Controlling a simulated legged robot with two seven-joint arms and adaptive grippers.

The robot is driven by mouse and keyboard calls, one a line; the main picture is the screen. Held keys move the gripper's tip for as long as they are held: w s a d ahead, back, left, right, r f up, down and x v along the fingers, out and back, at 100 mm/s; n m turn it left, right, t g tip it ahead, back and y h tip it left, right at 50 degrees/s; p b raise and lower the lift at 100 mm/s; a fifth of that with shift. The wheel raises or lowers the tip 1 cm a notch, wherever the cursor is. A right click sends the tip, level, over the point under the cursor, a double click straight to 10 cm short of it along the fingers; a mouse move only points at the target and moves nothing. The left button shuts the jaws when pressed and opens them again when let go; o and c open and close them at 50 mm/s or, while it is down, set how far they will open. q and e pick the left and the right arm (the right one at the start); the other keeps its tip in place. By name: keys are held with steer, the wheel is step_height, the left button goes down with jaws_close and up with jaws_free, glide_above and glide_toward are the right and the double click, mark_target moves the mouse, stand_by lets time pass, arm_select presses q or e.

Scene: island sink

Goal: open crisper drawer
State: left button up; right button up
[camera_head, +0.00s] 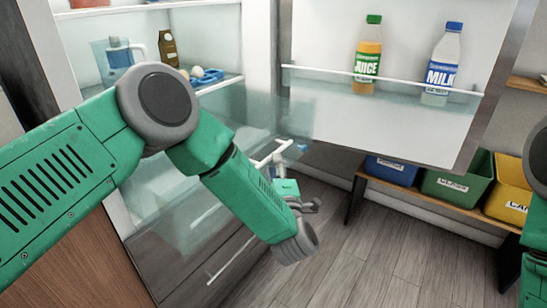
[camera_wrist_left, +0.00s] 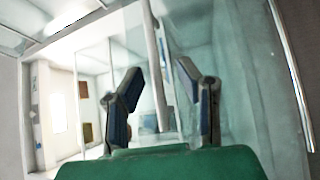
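The crisper drawer (camera_head: 172,187) is a clear bin low in the open fridge, partly hidden behind my left arm. A pale bar that looks like its handle (camera_head: 272,152) shows just past my forearm. My left gripper (camera_wrist_left: 161,72) has its two dark fingers spread apart. In the left wrist view a pale upright bar (camera_wrist_left: 160,50) runs between the fingers, with gaps seeming to remain on both sides. Contact is not clear. In the head view the fingers are small and partly hidden by the wrist. My right gripper is out of view; only part of that arm shows at the right edge.
The open fridge door (camera_head: 395,110) holds a juice bottle (camera_head: 368,55) and a milk bottle (camera_head: 442,65). Blue, green (camera_head: 458,180) and yellow bins stand on a low bench beneath it. A pitcher (camera_head: 118,55) is on the fridge shelf. The wood floor in front is clear.

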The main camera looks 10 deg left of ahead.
arm_select(q)
steer(key=v, duration=0.7)
steer(key=shift+d+f, duration=0.1)
steer(key=shift+d, duration=0.05)
steer(key=s+a+f+m+g+h, duration=0.25)
steer(key=s+f+m+h, duration=0.2)
steer(key=f+m, duration=0.35)
steer(key=s+a+f+m+g+h, duration=0.2)
steer(key=s+f+m+g+h, duration=0.3)
steer(key=f, duration=0.4)
steer(key=s+a+f+m+g, duration=0.2)
steer(key=s+a+g, duration=0.1)
steer(key=s, duration=0.6)
steer(key=s+a+f+m+g+y, duration=0.1)
steer(key=s+a+f+m+g, duration=0.1)
steer(key=s+a, duration=0.4)
steer(key=s+a+f+m+g+y, duration=0.1)
steer(key=s+a+m+g, duration=0.3)
steer(key=s, duration=0.7)
steer(key=shift+s+a+f+g, duration=0.35)
steer(key=shift+a+f+g, duration=0.1)
steer(key=shift+f+g, duration=0.15)
steer(key=shift+w, duration=0.1)
